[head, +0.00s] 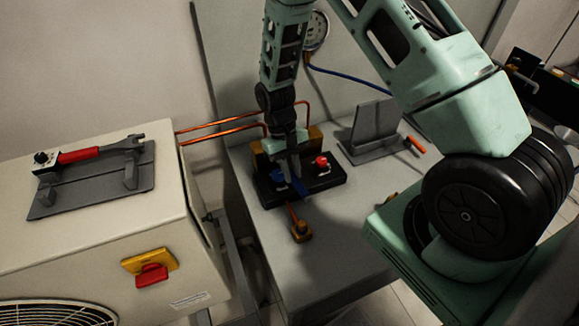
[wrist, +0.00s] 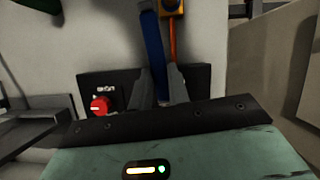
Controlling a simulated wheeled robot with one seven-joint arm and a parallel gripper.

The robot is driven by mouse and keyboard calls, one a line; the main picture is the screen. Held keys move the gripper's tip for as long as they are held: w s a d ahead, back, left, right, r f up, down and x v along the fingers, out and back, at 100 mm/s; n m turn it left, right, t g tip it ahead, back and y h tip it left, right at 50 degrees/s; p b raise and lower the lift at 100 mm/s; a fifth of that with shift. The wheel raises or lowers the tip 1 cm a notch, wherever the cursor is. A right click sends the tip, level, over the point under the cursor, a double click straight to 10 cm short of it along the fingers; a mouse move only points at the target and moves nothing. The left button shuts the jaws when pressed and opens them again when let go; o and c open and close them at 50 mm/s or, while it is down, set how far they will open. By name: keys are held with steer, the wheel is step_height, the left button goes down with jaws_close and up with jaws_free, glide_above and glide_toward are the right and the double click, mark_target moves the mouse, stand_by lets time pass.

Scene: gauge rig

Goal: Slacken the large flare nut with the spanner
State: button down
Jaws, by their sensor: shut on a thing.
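A spanner (head: 97,150) with a red handle and grey open jaw lies on a dark grey rack (head: 85,187) on top of the cream unit at left. My gripper (head: 293,174) is over the black panel on the bench, pointing down. I cannot tell what the bar belongs to. Copper pipes (head: 215,130) run to the fittings behind my gripper. The large flare nut cannot be made out.
The black panel (head: 330,178) carries a red knob (head: 321,161), also in the wrist view (wrist: 100,105). A grey stand (head: 374,122) is at right. The bench front (head: 330,250) is clear.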

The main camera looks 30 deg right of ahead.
steer(key=shift+s+r, duration=0.1)
steer(key=shift+r+p, duration=1.7)
steer(key=shift+r, duration=0.5)
